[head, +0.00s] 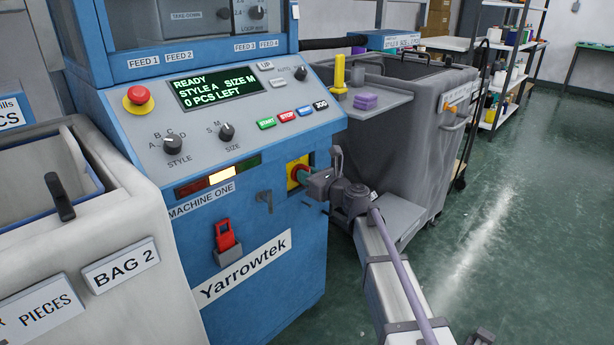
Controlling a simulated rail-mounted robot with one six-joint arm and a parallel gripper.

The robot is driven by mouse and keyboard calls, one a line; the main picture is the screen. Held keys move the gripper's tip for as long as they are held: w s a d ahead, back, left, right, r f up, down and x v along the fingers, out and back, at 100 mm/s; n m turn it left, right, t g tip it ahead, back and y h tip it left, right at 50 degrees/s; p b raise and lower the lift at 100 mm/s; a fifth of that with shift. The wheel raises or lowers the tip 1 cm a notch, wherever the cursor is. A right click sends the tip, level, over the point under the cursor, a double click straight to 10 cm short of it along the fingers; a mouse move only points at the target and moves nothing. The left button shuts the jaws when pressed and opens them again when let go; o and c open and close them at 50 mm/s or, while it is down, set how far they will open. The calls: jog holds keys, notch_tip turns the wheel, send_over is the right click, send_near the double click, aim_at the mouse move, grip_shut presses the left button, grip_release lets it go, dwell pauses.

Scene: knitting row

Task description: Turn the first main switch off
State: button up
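The blue knitting machine labelled MACHINE ONE (200,202) fills the middle of the head view. A yellow plate with red on it, which looks like its main switch (292,180), is on the front panel's right side. My gripper (308,176) is right at this switch, coming from the right, and hides most of its knob. I cannot tell the knob's position or whether the fingers are closed on it. The display (215,88) reads READY, STYLE A, SIZE M, 0 PCS LEFT. An amber lamp segment (222,175) is lit below the panel.
A red emergency button (138,96) sits on the sloped panel, with dials and push buttons. A red latch-like part (226,236) is lower on the front. Green floor (510,230) is clear at right.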

grip_shut()
jog(key=shift+n, duration=0.4)
jog(key=n, duration=0.3)
jog(key=shift+s+a, duration=0.1)
jog(key=n, duration=0.4)
jog(key=shift+s+f+n, duration=0.1)
jog(key=shift+n, duration=0.2)
jog(key=n, duration=0.4)
jog(key=shift+a+f, duration=0.1)
jog(key=shift+f, duration=0.05)
jog(key=n, duration=0.5)
jog(key=shift+f+b, duration=0.1)
jog(key=shift+b, duration=0.25)
jog(key=shift+n, duration=0.4)
